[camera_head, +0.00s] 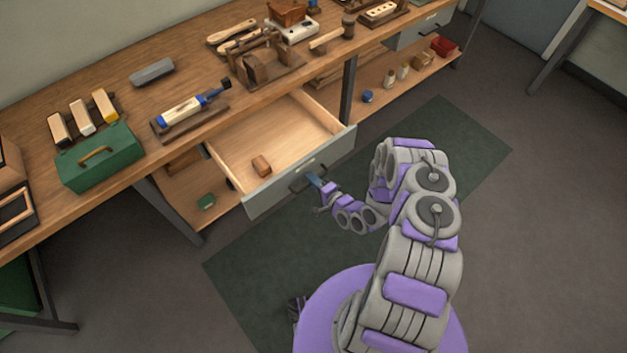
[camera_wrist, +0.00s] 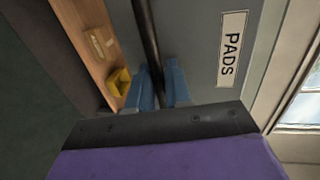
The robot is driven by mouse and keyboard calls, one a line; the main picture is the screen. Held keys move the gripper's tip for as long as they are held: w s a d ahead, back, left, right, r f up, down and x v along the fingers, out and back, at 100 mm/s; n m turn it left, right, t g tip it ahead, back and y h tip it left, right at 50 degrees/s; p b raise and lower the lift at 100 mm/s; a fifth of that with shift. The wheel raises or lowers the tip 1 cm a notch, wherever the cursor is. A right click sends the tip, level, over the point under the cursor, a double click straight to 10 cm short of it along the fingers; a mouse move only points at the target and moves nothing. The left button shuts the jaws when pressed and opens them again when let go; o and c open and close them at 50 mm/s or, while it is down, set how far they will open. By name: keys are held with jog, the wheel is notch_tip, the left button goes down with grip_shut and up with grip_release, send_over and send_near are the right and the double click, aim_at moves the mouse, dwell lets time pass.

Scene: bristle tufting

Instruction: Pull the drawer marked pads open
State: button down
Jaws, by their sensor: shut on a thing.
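The drawer (camera_head: 300,176) marked PADS stands well open under the workbench, its light wooden inside in view in the head view. A brown block (camera_head: 261,166) lies in it. Its grey front (camera_wrist: 205,60) with the PADS label (camera_wrist: 232,50) fills much of the wrist view. My gripper (camera_head: 315,182) is at the middle of the drawer front. In the wrist view its blue fingers (camera_wrist: 160,85) are on either side of the dark bar handle (camera_wrist: 147,40) and shut on it.
A lower shelf (camera_head: 395,92) holds small jars and boxes. The green floor mat (camera_head: 440,135) is clear around my arm.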

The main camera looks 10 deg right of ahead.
jog(key=shift+f, duration=0.15)
jog(key=c, duration=1.2)
grip_release()
jog(key=shift+c, duration=0.2)
jog(key=p+v, duration=0.1)
jog(key=v, duration=1.6)
jog(key=shift+p, duration=0.4)
jog(key=shift+s+d+f, duration=0.1)
jog(key=shift+d, duration=0.05)
